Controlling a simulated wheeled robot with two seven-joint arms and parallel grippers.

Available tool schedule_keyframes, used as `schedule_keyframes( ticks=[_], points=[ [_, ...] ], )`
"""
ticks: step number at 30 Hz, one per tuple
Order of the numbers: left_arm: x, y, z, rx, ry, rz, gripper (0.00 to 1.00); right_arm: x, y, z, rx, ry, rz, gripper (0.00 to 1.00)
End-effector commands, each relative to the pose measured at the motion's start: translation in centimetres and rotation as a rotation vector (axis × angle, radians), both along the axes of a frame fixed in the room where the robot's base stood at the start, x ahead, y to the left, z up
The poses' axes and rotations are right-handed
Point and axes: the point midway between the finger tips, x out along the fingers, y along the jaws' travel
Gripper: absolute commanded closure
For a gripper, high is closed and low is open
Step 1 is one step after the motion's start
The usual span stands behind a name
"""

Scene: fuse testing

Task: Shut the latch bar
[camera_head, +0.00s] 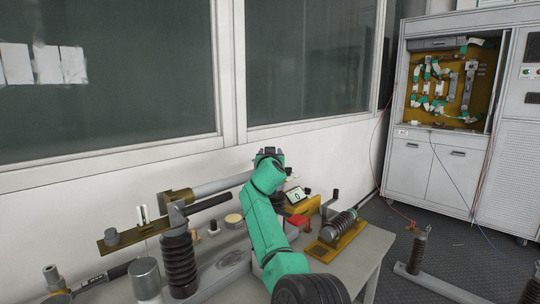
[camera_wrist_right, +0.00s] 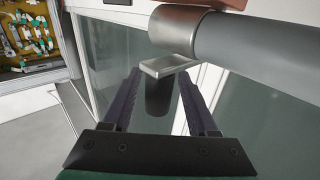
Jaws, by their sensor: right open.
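The bar that I take for the latch bar is a long grey tube (camera_head: 222,184), raised above the bench, with a brass end block (camera_head: 178,198) at its left. In the right wrist view the tube (camera_wrist_right: 255,48) ends in a metal collar (camera_wrist_right: 178,28) with a flat tab, and a dark peg (camera_wrist_right: 158,97) hangs below. My right gripper (camera_head: 269,153) is at the tube's right end in the head view. In the wrist view its jaws (camera_wrist_right: 158,76) are open, with the peg showing between them. Contact cannot be told. My left gripper is out of view.
A ribbed dark insulator (camera_head: 179,262) stands at the bench's left under a black-handled lever (camera_head: 208,203). A cabinet (camera_head: 425,170) stands at the far right.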

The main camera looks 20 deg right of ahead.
Motion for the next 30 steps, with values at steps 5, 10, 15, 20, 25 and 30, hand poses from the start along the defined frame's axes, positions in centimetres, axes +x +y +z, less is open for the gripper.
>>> schedule_keyframes(
  ticks=[5, 10, 15, 20, 25, 30],
  points=[
    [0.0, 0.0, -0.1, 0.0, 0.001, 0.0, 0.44, -0.5, 0.6, 0.1, 0.001, -0.004, 0.001, 0.41],
    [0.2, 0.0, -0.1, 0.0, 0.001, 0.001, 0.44, -2.0, 1.3, 0.0, 0.004, -0.004, 0.002, 0.41],
    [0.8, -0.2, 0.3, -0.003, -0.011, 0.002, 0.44, -4.0, 2.2, -0.1, 0.001, -0.002, 0.001, 0.41],
    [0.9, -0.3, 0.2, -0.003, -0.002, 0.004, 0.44, -6.2, 3.3, -0.3, 0.001, -0.002, 0.002, 0.41],
    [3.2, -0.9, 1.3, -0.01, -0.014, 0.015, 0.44, -9.4, 4.5, -0.8, -0.004, 0.0, -0.003, 0.41],
    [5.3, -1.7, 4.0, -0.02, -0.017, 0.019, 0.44, -11.9, 6.0, -0.5, -0.002, -0.001, 0.001, 0.41]
  ],
)
